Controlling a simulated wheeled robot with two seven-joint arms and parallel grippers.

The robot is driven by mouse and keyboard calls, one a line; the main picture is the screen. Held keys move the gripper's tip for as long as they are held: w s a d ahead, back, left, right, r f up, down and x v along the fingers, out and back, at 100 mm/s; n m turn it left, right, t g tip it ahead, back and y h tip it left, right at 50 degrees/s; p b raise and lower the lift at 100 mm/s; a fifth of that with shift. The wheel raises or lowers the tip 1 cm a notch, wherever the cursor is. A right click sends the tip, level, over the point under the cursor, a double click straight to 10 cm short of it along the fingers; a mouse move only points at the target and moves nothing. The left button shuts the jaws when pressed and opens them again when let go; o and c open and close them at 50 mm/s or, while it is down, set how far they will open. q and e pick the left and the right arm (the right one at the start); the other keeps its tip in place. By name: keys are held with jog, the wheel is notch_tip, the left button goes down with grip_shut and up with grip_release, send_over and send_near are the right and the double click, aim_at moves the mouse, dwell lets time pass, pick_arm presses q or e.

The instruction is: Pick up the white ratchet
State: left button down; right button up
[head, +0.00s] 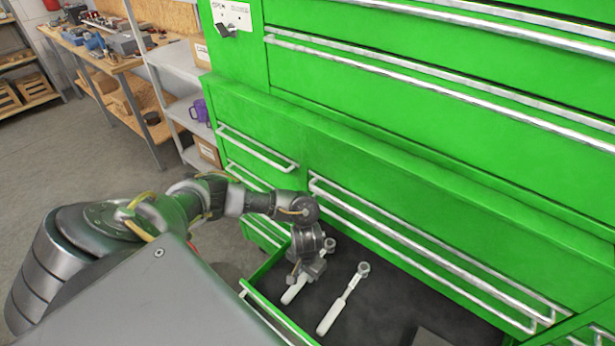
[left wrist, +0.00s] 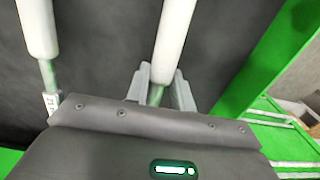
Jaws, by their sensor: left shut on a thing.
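Two white-handled ratchets lie in the open drawer (head: 395,293). One ratchet (head: 292,292) is at the left, partly hidden under my left gripper (head: 306,272); the other ratchet (head: 336,311) lies to its right, with its round head away from me. In the left wrist view, my left gripper (left wrist: 160,87) has its fingers on both sides of the shaft of one ratchet (left wrist: 173,40), just below its white handle. The other ratchet (left wrist: 38,28) is apart, at the left edge. Its head is hidden by my gripper body. My right gripper is not in view.
The green tool cabinet (head: 400,120) rises behind the drawer, with long metal handles. The drawer's left wall (head: 265,268) is close to my left gripper. A grey shelf (head: 178,62) and a workbench (head: 112,62) stand at the back left.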

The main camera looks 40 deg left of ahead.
pick_arm(q)
notch_tip(320, 180, up, 3)
jog(key=shift+f+p, duration=0.15)
jog(key=shift+p, duration=0.2)
jog(key=s+d+r+p, duration=0.7)
jog(key=s+d+r, duration=0.1)
jog(key=d, duration=0.3)
jog(key=shift+s+d+r, duration=0.15)
jog(key=shift+s+r, duration=0.05)
jog(key=shift+r, duration=0.6)
jog(key=c, duration=1.8)
grip_release()
jog(key=shift+c, duration=0.2)
grip_shut()
